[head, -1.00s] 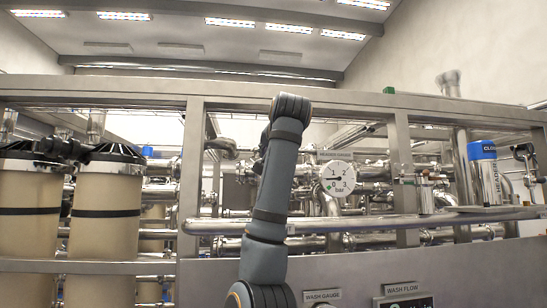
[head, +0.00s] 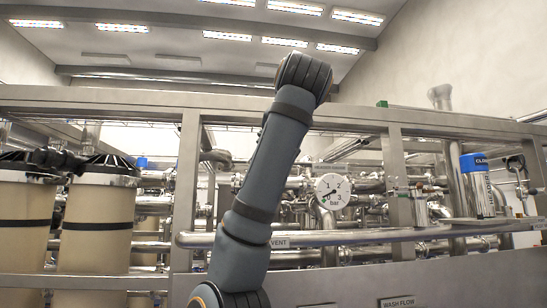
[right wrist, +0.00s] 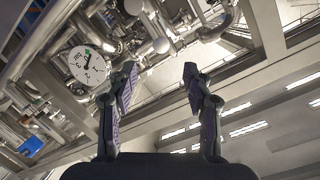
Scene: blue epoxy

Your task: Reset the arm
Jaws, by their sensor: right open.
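My arm (head: 265,170) rises through the middle of the head view, in front of the steel pipe rig, with its elbow (head: 304,76) bent at the top. No gripper shows in the head view. In the right wrist view my right gripper (right wrist: 160,88) is open, with its two dark fingers apart and nothing between them. Behind the fingers are the rig and the ceiling, tilted in the picture. My left gripper is not in these views.
A steel frame rail (head: 340,236) crosses in front of pipes and a round bar gauge (head: 332,191), also in the right wrist view (right wrist: 87,65). Beige tanks (head: 100,222) stand at left. A blue-topped cylinder (head: 479,186) is at right. Open air lies above the frame.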

